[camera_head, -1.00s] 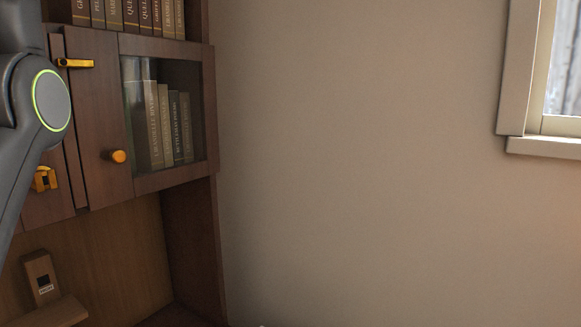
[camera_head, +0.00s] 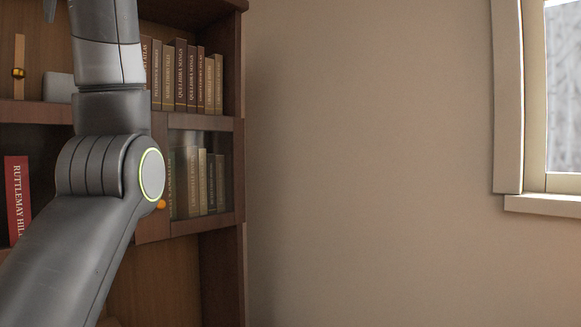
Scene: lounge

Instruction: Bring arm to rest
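My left arm rises from the lower left of the head view, bends at a joint with a green ring, and runs straight up past the top edge. Its gripper's fingers cannot be made out. A small dark tip by the arm at the top edge may be part of the gripper, but I cannot tell. Nothing held is visible. My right arm and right gripper are not in view.
A wooden bookcase (camera_head: 238,200) stands behind my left arm, with several books (camera_head: 188,78) and a glass-fronted compartment (camera_head: 217,183). A red book (camera_head: 17,198) is at the left. A bare beige wall (camera_head: 370,170) fills the middle. A window (camera_head: 507,110) is at the right.

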